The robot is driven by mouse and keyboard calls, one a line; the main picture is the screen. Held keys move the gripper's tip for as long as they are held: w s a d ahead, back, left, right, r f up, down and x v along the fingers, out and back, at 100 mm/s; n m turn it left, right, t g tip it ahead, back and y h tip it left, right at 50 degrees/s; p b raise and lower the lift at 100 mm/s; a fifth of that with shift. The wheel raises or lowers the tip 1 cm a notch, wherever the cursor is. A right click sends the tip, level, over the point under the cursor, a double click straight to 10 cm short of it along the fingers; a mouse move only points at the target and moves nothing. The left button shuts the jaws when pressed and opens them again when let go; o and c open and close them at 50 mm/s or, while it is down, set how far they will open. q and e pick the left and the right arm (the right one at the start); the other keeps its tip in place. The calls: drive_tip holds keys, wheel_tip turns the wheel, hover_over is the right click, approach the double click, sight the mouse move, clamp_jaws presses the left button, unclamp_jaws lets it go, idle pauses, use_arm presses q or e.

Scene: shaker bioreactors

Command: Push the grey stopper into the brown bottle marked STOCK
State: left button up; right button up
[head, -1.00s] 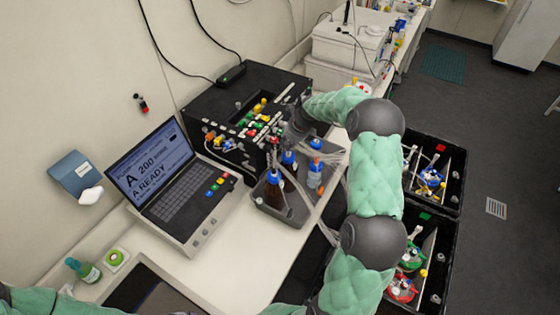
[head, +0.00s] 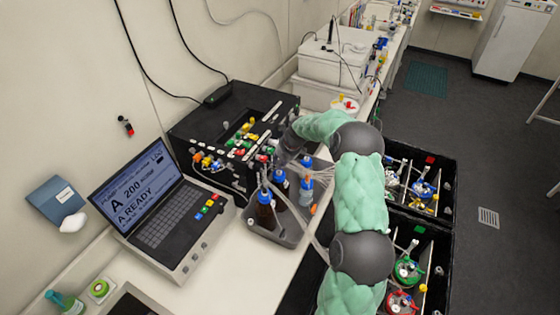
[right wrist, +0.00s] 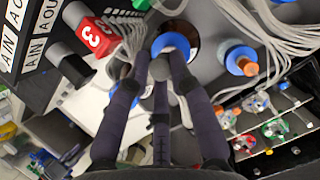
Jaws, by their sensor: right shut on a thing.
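My right gripper (head: 284,153) points down over the bottles at the front of the black machine. In the right wrist view its fingers (right wrist: 160,75) are shut on the grey stopper (right wrist: 160,69). Just beyond the stopper is a bottle with a blue neck ring (right wrist: 172,43) and brown glass around it. I cannot tell whether the stopper touches its mouth. Brown bottles (head: 264,213) with blue tops stand upright in a grey tray (head: 288,239). The STOCK marking is not readable, so I cannot tell which bottle bears it. My left gripper is out of view.
A clear bottle with a blue top (head: 306,184) stands at the tray's right. Pale tubes run close around the gripper. The black machine (head: 205,130) is behind, an open laptop (head: 160,210) to the left. Black crates (head: 440,180) stand right of the bench.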

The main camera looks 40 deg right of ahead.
drive_tip(key=shift+w+f, duration=0.1)
drive_tip(key=shift+f, duration=0.2)
drive_tip(key=shift+f, duration=1.05)
idle(2.6)
drive_tip(key=o, duration=0.9)
drive_tip(key=shift+c, duration=0.2)
drive_tip(key=shift+r, duration=0.1)
drive_tip(key=v, duration=1.2)
